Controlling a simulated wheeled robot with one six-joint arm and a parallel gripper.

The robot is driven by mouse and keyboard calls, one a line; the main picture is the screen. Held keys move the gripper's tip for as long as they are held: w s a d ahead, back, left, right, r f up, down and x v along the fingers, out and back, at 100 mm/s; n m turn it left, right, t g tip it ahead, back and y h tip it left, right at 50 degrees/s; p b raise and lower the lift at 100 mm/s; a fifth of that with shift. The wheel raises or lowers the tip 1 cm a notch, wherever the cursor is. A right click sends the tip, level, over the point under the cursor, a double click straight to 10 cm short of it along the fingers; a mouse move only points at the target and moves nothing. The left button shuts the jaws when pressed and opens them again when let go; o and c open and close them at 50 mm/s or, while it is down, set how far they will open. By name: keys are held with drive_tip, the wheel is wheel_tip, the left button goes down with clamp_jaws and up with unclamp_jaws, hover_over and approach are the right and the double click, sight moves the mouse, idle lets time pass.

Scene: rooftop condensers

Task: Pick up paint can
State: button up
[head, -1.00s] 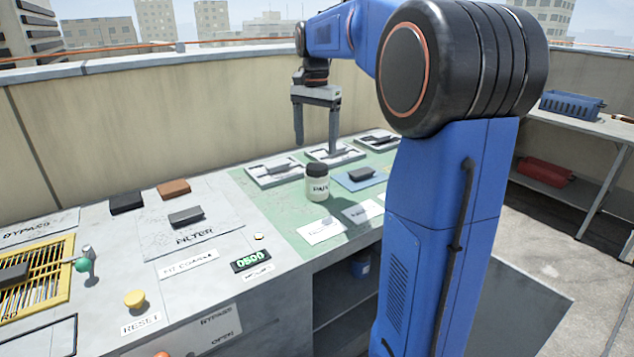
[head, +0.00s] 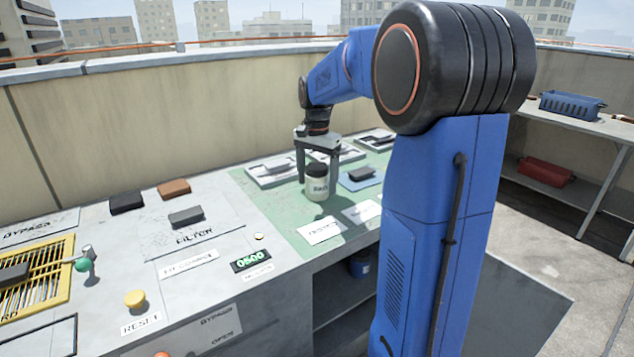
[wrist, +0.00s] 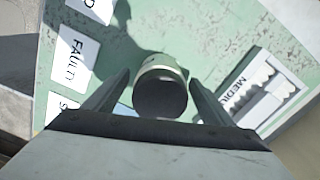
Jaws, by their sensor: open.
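The paint can (head: 317,187) is a small white can with a dark lid and a dark label. It stands upright on the green mat (head: 290,225) on the counter. My gripper (head: 319,182) is open and points down over it, with its fingers reaching down around the can's upper part. In the wrist view the can (wrist: 160,92) lies between the two open fingers, its dark lid towards the camera. I cannot tell whether either finger touches it.
White label cards (head: 321,230) lie in front of the can. A blue pad with a dark block (head: 361,174) is close on its right. White trays (head: 272,172) stand behind it. A grey block (head: 186,216) lies on the filter plate to the left.

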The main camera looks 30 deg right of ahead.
drive_tip(key=shift+f, duration=0.45)
drive_tip(key=c, duration=1.4)
drive_tip(key=shift+r, duration=0.1)
